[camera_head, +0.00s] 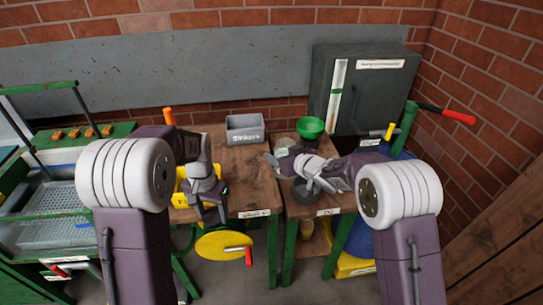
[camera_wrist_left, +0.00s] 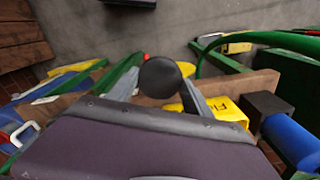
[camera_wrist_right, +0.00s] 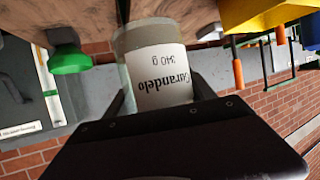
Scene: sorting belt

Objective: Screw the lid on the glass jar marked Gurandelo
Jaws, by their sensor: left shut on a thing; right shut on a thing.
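The glass jar marked Gurandelo (camera_wrist_right: 160,75) shows in the right wrist view, clear with a white label that reads upside down in that picture. My right gripper (camera_wrist_right: 163,95) is shut on it, a finger on each side. The jar's lower picture end is hidden behind the gripper body. A dark round lid (camera_wrist_left: 160,77) is between the fingers of my left gripper (camera_wrist_left: 160,92), which is shut on it. In the head view, my left gripper (camera_head: 212,212) is over the left table's front, and my right gripper (camera_head: 275,162) is over the right table. The lid and jar are apart.
A grey bin (camera_head: 245,122) stands at the back of the left table, with a yellow bin (camera_head: 181,198) at its left. A large grey cabinet (camera_head: 362,95) stands behind.

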